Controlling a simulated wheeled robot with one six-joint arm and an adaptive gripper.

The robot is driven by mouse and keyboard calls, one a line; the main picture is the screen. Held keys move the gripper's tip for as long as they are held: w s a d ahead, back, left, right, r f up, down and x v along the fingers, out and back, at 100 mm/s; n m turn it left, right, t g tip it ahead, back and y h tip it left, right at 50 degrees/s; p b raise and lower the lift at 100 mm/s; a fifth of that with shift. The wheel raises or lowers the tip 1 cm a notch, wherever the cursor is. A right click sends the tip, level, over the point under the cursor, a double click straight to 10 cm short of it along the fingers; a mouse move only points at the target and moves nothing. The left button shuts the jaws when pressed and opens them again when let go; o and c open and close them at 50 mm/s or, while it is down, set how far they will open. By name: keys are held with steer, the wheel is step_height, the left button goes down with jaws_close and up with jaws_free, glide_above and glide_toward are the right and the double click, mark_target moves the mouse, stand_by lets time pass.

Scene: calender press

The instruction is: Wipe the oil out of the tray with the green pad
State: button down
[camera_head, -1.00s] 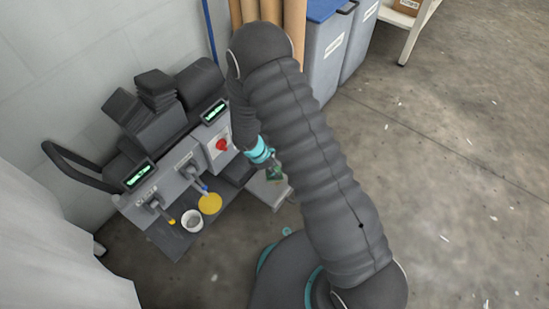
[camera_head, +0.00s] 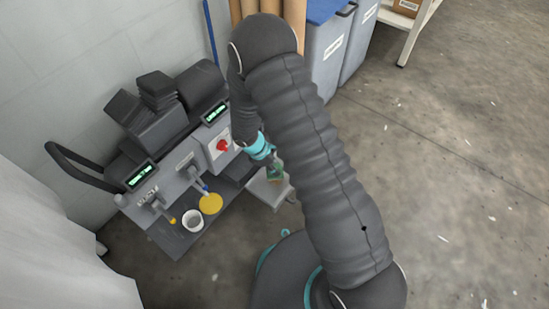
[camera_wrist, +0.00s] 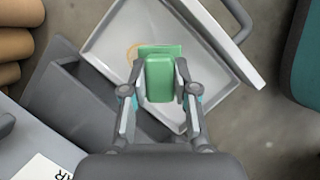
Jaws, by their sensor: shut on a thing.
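The green pad (camera_wrist: 160,78) is between the fingers of my gripper (camera_wrist: 160,88), which is shut on it. In the wrist view the pad is over the light grey tray (camera_wrist: 105,45). I cannot tell whether it touches the tray floor. A thin brownish ring of oil (camera_wrist: 132,52) shows on the tray floor at the pad's upper left, partly hidden by the pad. In the head view my gripper (camera_head: 274,172) and the pad are small, over the tray (camera_head: 268,193) at the press's right end.
Grey bins (camera_head: 325,50) and brown rolls (camera_head: 270,8) stand behind.

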steer(key=shift+r+p, duration=1.55)
steer(key=shift+r, duration=1)
